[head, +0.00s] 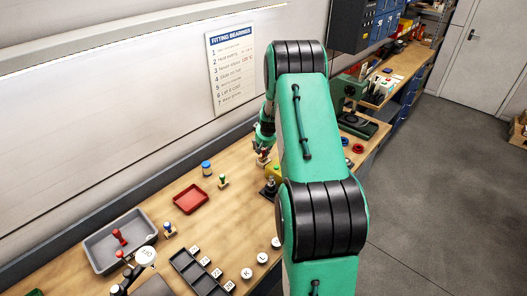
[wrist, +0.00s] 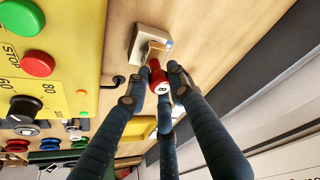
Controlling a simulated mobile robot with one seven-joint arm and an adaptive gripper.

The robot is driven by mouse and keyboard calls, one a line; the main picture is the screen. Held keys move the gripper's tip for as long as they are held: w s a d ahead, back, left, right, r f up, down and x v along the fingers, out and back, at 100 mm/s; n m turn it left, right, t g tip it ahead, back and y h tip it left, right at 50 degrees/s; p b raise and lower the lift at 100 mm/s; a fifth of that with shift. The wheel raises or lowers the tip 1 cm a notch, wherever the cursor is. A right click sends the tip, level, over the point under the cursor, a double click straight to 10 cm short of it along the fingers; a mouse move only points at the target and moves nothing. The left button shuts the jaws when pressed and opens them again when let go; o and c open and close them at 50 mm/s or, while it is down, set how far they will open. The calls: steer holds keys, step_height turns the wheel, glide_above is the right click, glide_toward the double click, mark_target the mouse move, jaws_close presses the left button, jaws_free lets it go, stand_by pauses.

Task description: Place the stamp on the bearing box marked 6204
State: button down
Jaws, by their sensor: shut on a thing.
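My gripper (head: 264,143) is above the bench in the middle of the head view, partly behind my own arm. In the wrist view my gripper (wrist: 160,76) has its fingers shut around the red handle of a stamp (wrist: 158,80). The stamp's wooden block points away from the gripper. A small pale box (wrist: 140,36) lies right beyond the wooden block. I cannot tell whether the stamp touches it. In the head view the red-handled stamp (head: 263,153) shows just under the gripper. No 6204 marking is readable in either view.
A yellow control panel (wrist: 66,78) with buttons and a dial is close beside the gripper. A red tray (head: 190,198), a green-handled stamp (head: 222,180), a blue-topped jar (head: 206,167) and a grey tray (head: 101,257) stand on the bench (head: 240,215). A green press (head: 350,90) is farther back.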

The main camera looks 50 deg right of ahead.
steer(key=shift+f, duration=0.15)
steer(key=c, duration=1.5)
jaws_free()
steer(key=v, duration=1.2)
steer(key=shift+r, duration=0.25)
